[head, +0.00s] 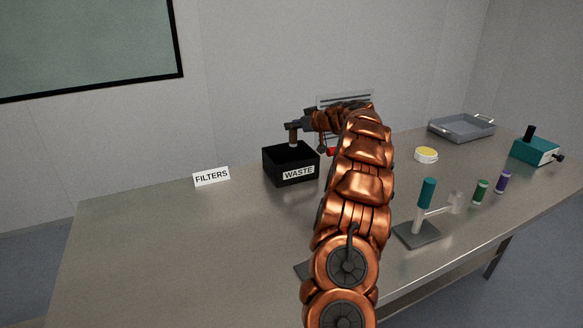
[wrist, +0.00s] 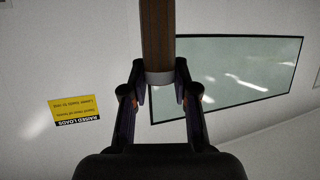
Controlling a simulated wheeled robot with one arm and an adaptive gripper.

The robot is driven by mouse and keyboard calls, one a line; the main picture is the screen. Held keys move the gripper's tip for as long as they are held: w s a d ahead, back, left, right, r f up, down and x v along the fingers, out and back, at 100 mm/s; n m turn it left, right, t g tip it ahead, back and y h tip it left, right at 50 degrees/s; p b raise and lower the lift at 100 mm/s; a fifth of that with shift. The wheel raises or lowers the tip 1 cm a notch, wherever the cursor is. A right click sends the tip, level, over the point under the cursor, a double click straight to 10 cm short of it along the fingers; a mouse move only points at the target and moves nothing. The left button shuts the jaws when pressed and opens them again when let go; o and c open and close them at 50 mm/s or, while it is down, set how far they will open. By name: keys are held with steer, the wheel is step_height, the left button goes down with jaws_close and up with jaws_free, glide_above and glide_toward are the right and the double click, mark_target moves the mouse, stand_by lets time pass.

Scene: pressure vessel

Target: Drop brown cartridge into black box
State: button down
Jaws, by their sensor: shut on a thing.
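The brown cartridge (head: 293,136) hangs upright from my gripper (head: 292,126) over the black box (head: 298,173), which carries a WASTE label. The lower end of the cartridge appears at or just above the box opening; I cannot tell how deep it reaches. In the wrist view the fingers of my gripper (wrist: 160,82) are shut around the pale end of the brown cartridge (wrist: 158,32). The inside of the box is mostly hidden, and my arm covers the area right of it.
A FILTERS sign (head: 211,177) stands left of the box. To the right are a stand with a teal cylinder (head: 427,193), green (head: 481,191) and purple (head: 503,182) cartridges, a yellow-topped round container (head: 426,155), a grey tray (head: 462,127) and a teal device (head: 536,150). The left table is clear.

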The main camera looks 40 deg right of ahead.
steer(key=c, duration=0.8)
jaws_free()
steer(key=v, duration=1.2)
